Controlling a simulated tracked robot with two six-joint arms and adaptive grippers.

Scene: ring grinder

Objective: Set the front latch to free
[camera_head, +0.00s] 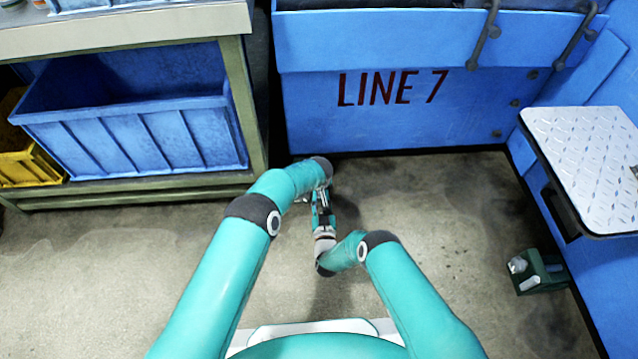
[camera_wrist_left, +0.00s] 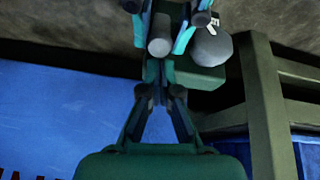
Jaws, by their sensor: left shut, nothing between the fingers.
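I cannot make out the front latch in either view. My left gripper (camera_head: 319,196) hangs low in front of the blue machine wall in the head view, partly hidden by its own wrist. In the left wrist view my left gripper (camera_wrist_left: 156,72) is shut, with nothing seen between its fingers. My right gripper (camera_head: 323,218) is close by it, and the two overlap in the head view. I cannot tell whether they touch, or whether the right one is open.
The blue wall marked LINE 7 (camera_head: 430,120) stands ahead, with handles (camera_head: 485,35) above. A bench (camera_head: 245,110) with a blue crate (camera_head: 140,140) and a yellow bin (camera_head: 25,165) is at left. A metal tread plate (camera_head: 590,150) and green box (camera_head: 540,273) are at right. Floor between is clear.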

